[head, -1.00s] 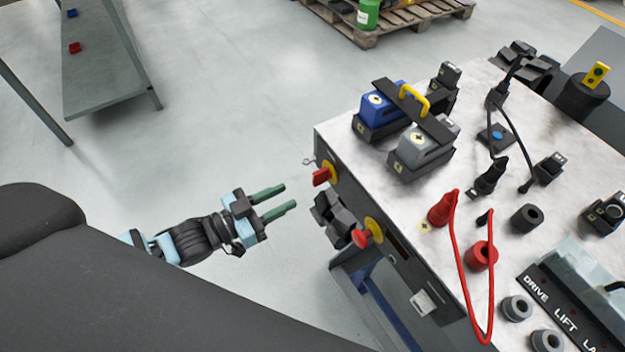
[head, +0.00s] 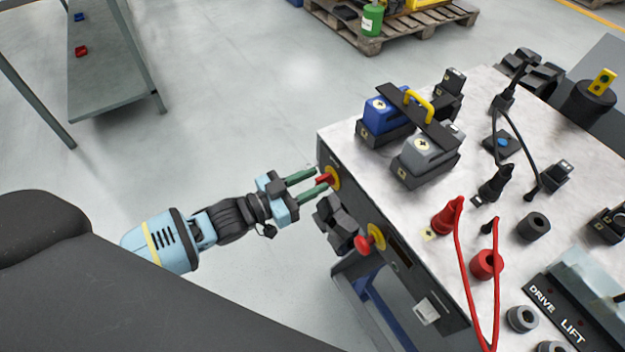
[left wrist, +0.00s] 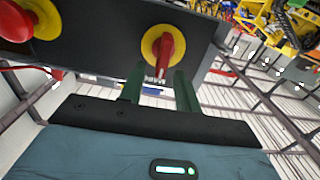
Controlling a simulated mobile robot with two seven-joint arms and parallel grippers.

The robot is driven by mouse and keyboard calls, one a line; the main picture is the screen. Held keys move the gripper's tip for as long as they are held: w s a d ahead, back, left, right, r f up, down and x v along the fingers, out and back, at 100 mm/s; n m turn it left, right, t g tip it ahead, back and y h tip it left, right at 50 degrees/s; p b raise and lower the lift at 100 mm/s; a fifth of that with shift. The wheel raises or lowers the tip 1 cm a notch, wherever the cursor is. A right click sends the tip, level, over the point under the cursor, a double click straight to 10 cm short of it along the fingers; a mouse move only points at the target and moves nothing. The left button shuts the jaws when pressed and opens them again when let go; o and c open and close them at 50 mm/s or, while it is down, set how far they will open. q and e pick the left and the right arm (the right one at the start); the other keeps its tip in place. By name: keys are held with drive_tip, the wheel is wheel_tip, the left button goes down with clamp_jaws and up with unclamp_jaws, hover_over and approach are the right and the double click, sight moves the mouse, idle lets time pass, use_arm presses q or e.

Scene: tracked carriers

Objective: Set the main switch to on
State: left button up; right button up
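The main switch is a red rotary handle on a yellow disc (head: 334,176) on the dark side panel of the bench. In the left wrist view its red handle (left wrist: 166,55) points away from the panel's top, towards my gripper, slightly tilted. My left gripper (head: 320,179) is at the switch, its two green fingers reaching towards the panel. In the left wrist view the left gripper (left wrist: 159,75) is open, with the handle's end between the fingertips and a gap on each side. My right gripper is not in view.
The bench top (head: 410,205) carries connectors and a red cable. Floor left of the bench is clear.

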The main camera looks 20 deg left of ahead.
use_arm(q)
drive_tip(key=shift+w+d, duration=0.2)
clamp_jaws()
